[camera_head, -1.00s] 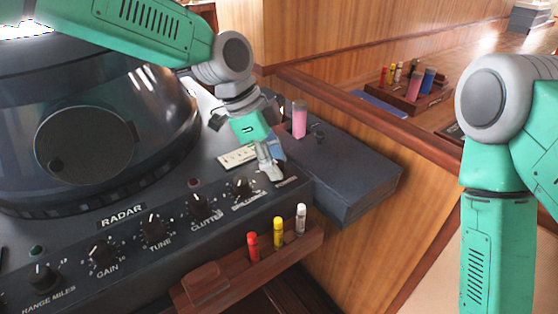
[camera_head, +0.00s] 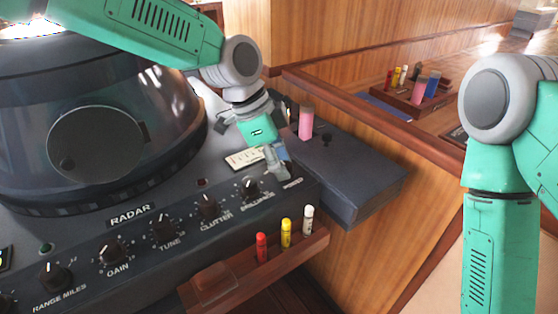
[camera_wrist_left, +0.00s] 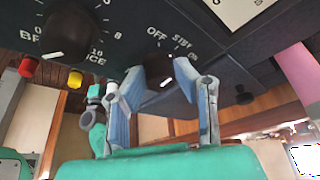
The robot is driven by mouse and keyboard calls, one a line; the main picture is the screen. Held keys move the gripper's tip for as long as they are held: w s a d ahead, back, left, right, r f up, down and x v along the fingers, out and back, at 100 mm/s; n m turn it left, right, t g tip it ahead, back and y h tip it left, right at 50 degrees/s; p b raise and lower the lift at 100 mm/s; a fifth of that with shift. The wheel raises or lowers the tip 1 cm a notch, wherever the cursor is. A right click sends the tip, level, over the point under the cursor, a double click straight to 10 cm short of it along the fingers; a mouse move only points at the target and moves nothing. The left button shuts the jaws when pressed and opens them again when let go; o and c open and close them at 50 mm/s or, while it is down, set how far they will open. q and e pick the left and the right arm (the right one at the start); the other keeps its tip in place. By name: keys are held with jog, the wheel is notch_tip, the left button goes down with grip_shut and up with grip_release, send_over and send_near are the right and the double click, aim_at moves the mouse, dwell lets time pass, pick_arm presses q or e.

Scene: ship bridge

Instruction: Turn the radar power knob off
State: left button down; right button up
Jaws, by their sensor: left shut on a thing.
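The radar console (camera_head: 130,230) fills the left of the head view, with a row of black knobs along its sloped front. My left gripper (camera_head: 276,168) is at the right end of this row, above the last label. In the left wrist view the dark power knob (camera_wrist_left: 158,68) sits below the marks OFF, STBY and ON. The two fingers of my left gripper (camera_wrist_left: 163,100) are on either side of it, shut on it. A white mark shows low on the knob; its exact setting is hard to read. My right arm (camera_head: 490,230) shows at right, its gripper out of view.
The brilliance knob (camera_head: 249,188) is close to the left of my gripper. A wooden rack (camera_head: 215,287) with red, yellow and white markers juts out below. A dark box (camera_head: 350,180) and a pink cylinder (camera_head: 306,123) stand just right of the gripper.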

pick_arm(q)
jog(key=n, duration=0.1)
jog(key=n+t+p, duration=0.1)
jog(key=n+p, duration=0.1)
jog(key=shift+s+d+r+n+t, duration=0.1)
jog(key=shift+s+d+n+t, duration=0.05)
jog(key=shift+d+n+t, duration=0.15)
jog(key=n+t+p, duration=0.1)
jog(key=n+p, duration=0.1)
jog(key=n, duration=0.2)
jog(key=shift+y+p, duration=0.3)
jog(key=shift+y, duration=0.1)
jog(key=shift+n+t, duration=0.3)
jog(key=c, duration=1.3)
grip_release()
jog(key=shift+w, duration=0.2)
jog(key=shift+d, duration=0.15)
